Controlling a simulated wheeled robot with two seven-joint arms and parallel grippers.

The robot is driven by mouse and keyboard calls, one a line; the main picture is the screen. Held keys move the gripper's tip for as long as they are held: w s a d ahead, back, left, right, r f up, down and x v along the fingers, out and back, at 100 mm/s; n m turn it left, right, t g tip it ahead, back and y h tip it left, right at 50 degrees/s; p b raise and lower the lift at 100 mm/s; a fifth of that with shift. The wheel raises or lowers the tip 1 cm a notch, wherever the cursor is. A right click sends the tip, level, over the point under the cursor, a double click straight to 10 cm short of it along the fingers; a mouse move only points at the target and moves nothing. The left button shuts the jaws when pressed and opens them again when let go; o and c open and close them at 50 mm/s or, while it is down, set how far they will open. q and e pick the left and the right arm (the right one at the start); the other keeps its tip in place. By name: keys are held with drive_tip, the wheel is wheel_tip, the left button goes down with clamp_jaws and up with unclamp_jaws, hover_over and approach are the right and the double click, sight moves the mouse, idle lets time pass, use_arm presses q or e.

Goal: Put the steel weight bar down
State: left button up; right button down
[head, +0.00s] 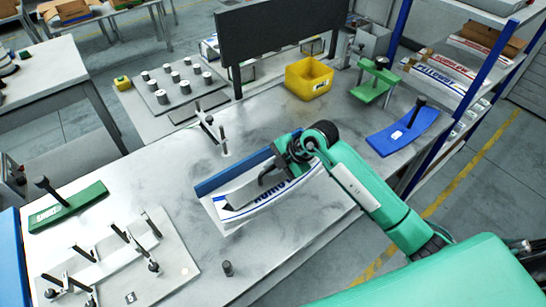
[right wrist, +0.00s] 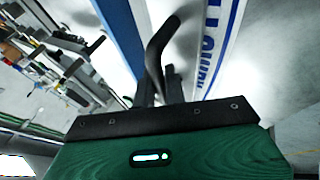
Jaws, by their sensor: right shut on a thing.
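My right gripper (head: 272,178) is over the label magazine, coming in from the right. In the right wrist view its jaws (right wrist: 158,90) are shut around a dark, curved, handle-like piece (right wrist: 160,48), which I take to be part of the steel weight bar. The rest of the bar is hard to make out, and I cannot tell whether it touches the labels. The magazine has a blue back wall (head: 222,178). White labels with blue print (head: 268,194) lie along its front; they also show in the right wrist view (right wrist: 215,45). My left gripper is out of view.
A blue curved block with a black handle (head: 405,135) and a yellow bin (head: 308,78) stand farther back. A green block with a black handle (head: 68,206) and a clamp fixture (head: 115,255) are at left. A small dark cylinder (head: 227,268) stands in front. Bare tabletop lies left of the magazine.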

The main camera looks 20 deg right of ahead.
drive_tip(key=shift+f, duration=0.45)
drive_tip(key=shift+f, duration=0.1)
drive_tip(key=c, duration=1.5)
unclamp_jaws()
drive_tip(key=shift+f, duration=0.15)
drive_tip(key=shift+o, duration=0.2)
drive_tip(key=shift+s, duration=0.1)
drive_tip(key=shift+r, duration=0.2)
drive_tip(key=shift+d+r, duration=0.2)
drive_tip(key=shift+d, duration=0.05)
drive_tip(key=b+v, duration=0.2)
drive_tip(key=v, duration=0.9)
drive_tip(key=shift+r+b, duration=0.2)
drive_tip(key=shift+b, duration=0.15)
drive_tip(key=shift+s, duration=0.1)
